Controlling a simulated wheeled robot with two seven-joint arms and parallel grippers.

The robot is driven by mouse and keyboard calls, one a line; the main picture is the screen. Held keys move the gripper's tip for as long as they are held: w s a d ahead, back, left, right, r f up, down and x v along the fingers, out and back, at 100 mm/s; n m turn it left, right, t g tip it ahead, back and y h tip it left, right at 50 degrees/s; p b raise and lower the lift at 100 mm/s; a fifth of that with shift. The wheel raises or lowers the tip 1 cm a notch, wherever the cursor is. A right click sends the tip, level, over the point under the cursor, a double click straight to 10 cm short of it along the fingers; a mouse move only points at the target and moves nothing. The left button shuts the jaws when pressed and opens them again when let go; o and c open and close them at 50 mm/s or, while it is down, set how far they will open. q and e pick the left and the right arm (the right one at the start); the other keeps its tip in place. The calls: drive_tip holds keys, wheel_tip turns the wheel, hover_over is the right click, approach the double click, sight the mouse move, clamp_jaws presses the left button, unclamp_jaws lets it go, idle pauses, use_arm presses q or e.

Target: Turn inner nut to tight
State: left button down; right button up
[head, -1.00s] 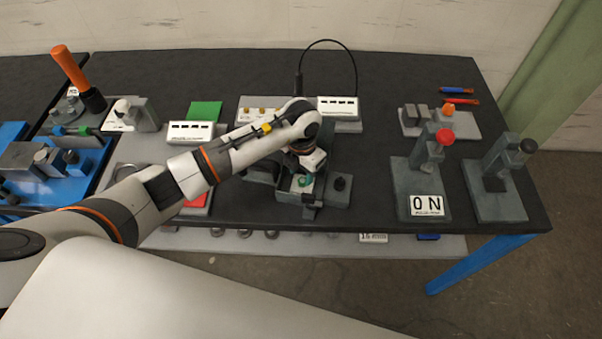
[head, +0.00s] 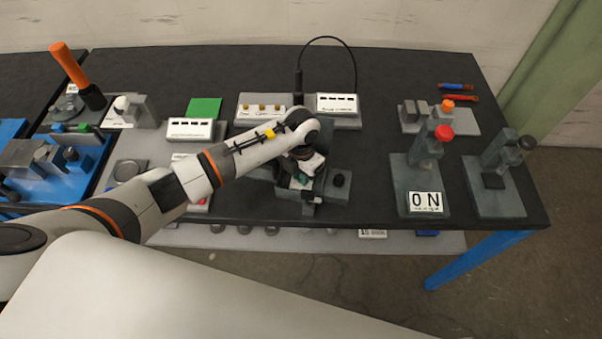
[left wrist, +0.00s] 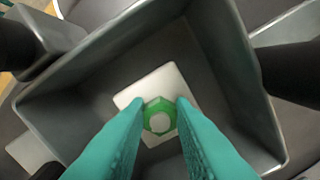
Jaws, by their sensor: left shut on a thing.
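My left gripper (left wrist: 160,118) has its two teal fingers on either side of a green hex nut (left wrist: 152,104) and is shut on it. A pale round stud end (left wrist: 159,122) shows in the middle of the nut. The nut sits over a white square plate (left wrist: 176,80) inside a dark grey open box (left wrist: 85,90). In the head view the left gripper (head: 300,181) points down into the dark grey fixture (head: 337,195) at the table's front middle. The nut is hidden there. My right gripper is not in view.
White labelled blocks (head: 338,104) stand behind the fixture. The black table (head: 400,75) has free room at the back.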

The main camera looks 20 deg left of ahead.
sight(300, 177)
use_arm(q)
drive_tip(key=m+b, duration=0.2)
drive_tip(key=b, duration=0.1)
drive_tip(key=m+b, duration=0.1)
drive_tip(key=m, duration=0.1)
drive_tip(key=shift+w+a+f+b, duration=0.15)
drive_tip(key=shift+f+b, duration=0.1)
drive_tip(key=shift+b, duration=0.15)
drive_tip(key=shift+r+m, duration=0.2)
drive_tip(key=shift+m, duration=0.2)
drive_tip(key=shift+r, duration=0.1)
drive_tip(key=c, duration=1.2)
unclamp_jaws()
drive_tip(key=shift+c, duration=0.2)
wheel_tip(300, 177, up, 12)
drive_tip(key=b, duration=0.4)
